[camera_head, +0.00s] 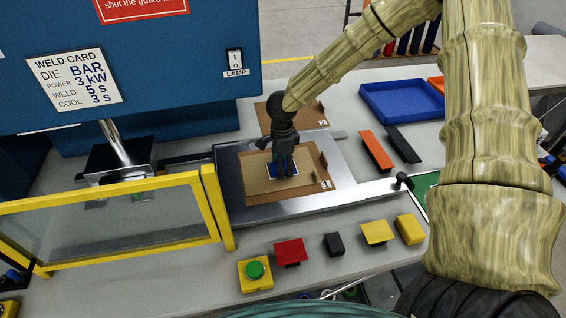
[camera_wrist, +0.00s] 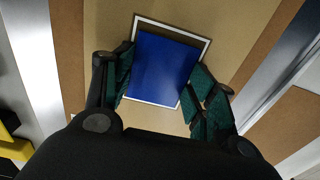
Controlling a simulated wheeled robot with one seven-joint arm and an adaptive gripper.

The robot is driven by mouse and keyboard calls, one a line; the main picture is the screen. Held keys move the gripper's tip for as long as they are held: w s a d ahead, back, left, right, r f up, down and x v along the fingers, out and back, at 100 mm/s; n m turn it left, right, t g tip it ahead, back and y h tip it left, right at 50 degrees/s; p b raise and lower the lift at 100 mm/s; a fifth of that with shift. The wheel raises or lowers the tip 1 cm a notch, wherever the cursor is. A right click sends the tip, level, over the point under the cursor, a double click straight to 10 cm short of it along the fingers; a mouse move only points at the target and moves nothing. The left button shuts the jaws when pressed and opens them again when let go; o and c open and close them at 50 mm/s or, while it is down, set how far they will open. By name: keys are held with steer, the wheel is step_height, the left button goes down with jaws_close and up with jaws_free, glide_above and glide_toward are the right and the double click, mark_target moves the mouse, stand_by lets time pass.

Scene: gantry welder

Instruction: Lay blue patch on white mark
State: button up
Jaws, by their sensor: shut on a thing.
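The blue patch (camera_wrist: 160,66) is a flat blue square between my fingertips. White shows along the top, right and bottom of the patch in the wrist view; my fingers hide parts of the sides. My gripper (camera_head: 284,172) points down over the mark, shut on the patch. It also shows in the wrist view (camera_wrist: 164,90). I cannot tell whether the patch touches the sheet.
The tan sheet lies in a brown fixture (camera_head: 312,190) labelled 1 on a metal plate (camera_head: 233,170). A second fixture (camera_head: 312,113) is behind. A yellow-framed guard (camera_head: 215,207) stands left. Red (camera_head: 289,251) and yellow (camera_head: 376,232) pieces lie in front; a blue tray (camera_head: 402,112) is back right.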

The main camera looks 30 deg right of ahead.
steer(key=shift+s+f, duration=0.2)
steer(key=shift+f, duration=0.15)
steer(key=shift+s+f, duration=0.15)
steer(key=shift+c, duration=0.2)
steer(key=o, duration=0.7)
steer(key=shift+f, duration=0.1)
steer(key=shift+o, duration=0.6)
steer(key=shift+f, duration=0.15)
steer(key=shift+w+d, duration=0.1)
steer(key=shift+w, duration=0.1)
steer(key=shift+w+r, duration=0.1)
steer(key=shift+r, duration=0.25)
steer(key=shift+r, duration=0.6)
step_height(320, 180, up, 12)
steer(key=b, duration=0.2)
steer(key=shift+b, duration=0.4)
steer(key=shift+f, duration=0.1)
